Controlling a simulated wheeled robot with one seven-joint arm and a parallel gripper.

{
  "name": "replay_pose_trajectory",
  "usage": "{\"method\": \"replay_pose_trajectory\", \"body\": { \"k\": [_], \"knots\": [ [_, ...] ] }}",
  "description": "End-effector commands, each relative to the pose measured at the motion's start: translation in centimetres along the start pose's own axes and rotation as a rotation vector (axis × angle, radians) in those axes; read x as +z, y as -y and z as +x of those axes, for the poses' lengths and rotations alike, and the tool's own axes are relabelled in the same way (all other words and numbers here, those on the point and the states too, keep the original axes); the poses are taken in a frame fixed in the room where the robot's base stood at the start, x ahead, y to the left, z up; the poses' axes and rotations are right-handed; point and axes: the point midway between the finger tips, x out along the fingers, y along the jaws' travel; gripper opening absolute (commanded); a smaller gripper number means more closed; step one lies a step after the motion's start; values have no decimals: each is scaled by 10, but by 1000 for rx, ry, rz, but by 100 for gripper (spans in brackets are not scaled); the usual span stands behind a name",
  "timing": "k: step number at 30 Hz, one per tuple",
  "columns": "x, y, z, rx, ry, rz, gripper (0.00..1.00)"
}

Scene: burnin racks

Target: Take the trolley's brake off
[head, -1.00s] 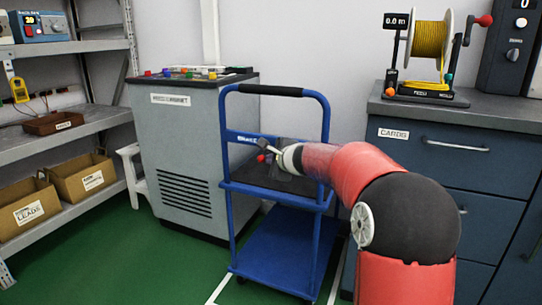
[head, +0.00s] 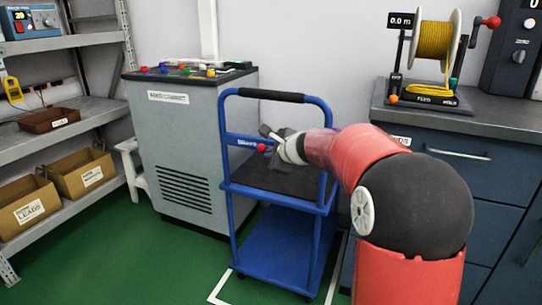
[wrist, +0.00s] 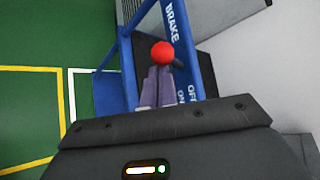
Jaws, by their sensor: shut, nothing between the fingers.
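The blue trolley (head: 327,190) stands between the grey cabinet and the blue drawer unit. Its brake lever ends in a red knob (head: 262,147) at the crossbar plate. In the wrist view the red knob (wrist: 163,53) is just beyond my fingertips, with a short dark stem to its right. The plate reads BRAKE (wrist: 172,22), with ON and OFF marks lower down. My gripper (head: 267,133) is shut and empty, close to the knob; it also shows in the wrist view (wrist: 159,70). I cannot tell whether it touches the knob, nor which mark the lever points to.
The grey cabinet (head: 185,150) stands left of the trolley. The blue drawer unit (head: 450,185) with a yellow cable reel (head: 435,40) is to the right. Shelving (head: 75,125) with cardboard boxes is at far left. The green floor (head: 130,260) in front is clear.

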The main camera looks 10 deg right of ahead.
Motion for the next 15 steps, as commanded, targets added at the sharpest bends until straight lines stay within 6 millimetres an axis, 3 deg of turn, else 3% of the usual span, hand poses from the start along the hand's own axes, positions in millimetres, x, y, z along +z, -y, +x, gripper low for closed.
{"method": "replay_pose_trajectory", "body": {
  "k": [15],
  "knots": [
    [5, 9, -6, 1, -1, 0, 0]
  ]
}}
